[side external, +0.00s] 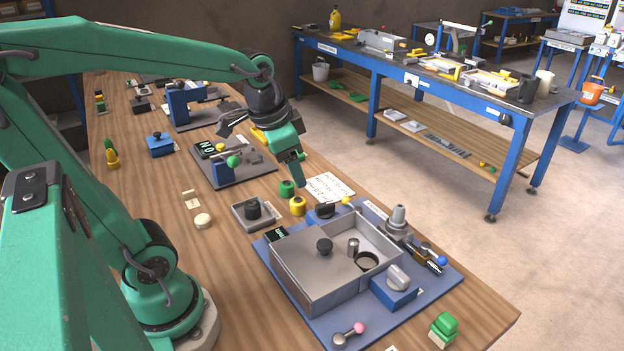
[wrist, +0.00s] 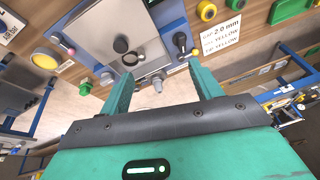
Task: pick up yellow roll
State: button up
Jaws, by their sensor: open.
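The yellow roll (side external: 298,205) stands on the wooden bench, just in front of a green roll (side external: 287,188). My gripper (side external: 300,170) is open and empty, pointing down a little above and behind the rolls in the side view. In the wrist view the yellow roll (wrist: 207,11) is at the top, right of centre, beyond the right fingertip and outside the gap between the fingers. My gripper's two green fingers (wrist: 160,70) are spread apart there.
A white card (side external: 331,187) lies just right of the rolls. A blue-based mixer panel with a grey box (side external: 310,285) stands close in front. Bare wood (side external: 225,265) shows at front left.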

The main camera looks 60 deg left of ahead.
jog(key=w+a+f+m+g, duration=0.2)
jog(key=w+a+f+m, duration=0.1)
jog(key=w+a+f, duration=0.3)
jog(key=m+g, duration=0.2)
send_over(298, 199)
jog(key=shift+h, duration=0.3)
notch_tip(298, 199, down, 8)
jog(key=shift+w+f, duration=0.1)
jog(key=shift+w, duration=0.05)
jog(key=shift+f, duration=1.25)
jog(key=shift+f, duration=0.1)
jog(key=shift+f, duration=2.5)
jog(key=c, duration=1.1)
